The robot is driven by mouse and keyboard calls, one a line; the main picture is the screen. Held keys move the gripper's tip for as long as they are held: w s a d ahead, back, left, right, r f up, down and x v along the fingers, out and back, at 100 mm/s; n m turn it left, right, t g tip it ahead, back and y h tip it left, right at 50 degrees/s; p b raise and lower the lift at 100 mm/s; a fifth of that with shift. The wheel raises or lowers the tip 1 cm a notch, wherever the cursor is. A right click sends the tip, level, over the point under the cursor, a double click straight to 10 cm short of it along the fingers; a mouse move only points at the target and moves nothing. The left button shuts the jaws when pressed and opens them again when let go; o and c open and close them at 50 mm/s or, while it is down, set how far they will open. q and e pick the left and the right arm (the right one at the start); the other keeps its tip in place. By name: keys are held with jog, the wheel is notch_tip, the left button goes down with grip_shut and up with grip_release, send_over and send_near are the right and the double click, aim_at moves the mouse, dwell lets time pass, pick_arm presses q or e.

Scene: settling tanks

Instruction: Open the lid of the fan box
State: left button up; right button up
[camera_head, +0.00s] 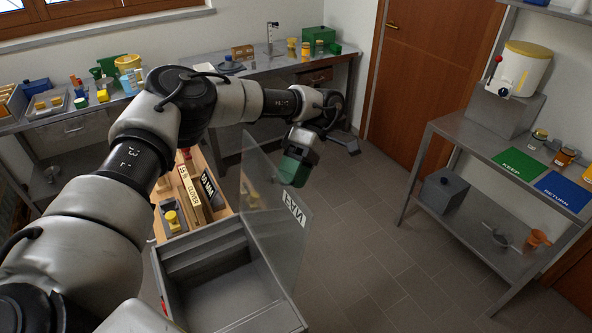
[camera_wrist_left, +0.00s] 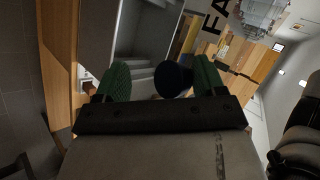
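The fan box (camera_head: 178,277) is a grey open-topped box at the lower middle of the head view, and its inside shows bare. Its clear lid (camera_head: 270,240), with a white FAN label (camera_head: 294,208), stands raised along the box's right side. My left gripper (camera_head: 296,168) is at the lid's upper part, on its far right side. In the left wrist view my green fingers (camera_wrist_left: 160,82) are apart, with a dark round knob (camera_wrist_left: 172,79) between them, close to the right finger. A gap shows between the knob and the left finger. My right gripper is not in view.
A wooden compartment tray (camera_head: 228,200) with labelled dividers lies behind the box. A long bench (camera_head: 258,66) with small items runs along the back wall. A metal shelf unit (camera_head: 462,135) with green and blue mats stands at right. The tiled floor between is clear.

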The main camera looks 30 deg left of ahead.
pick_arm(q)
jog(key=shift+s+a, duration=0.1)
jog(key=shift+s, duration=0.05)
jog(key=d+r, duration=1.1)
jog(key=shift+s+d+b, duration=0.3)
jog(key=shift+d+b, duration=0.1)
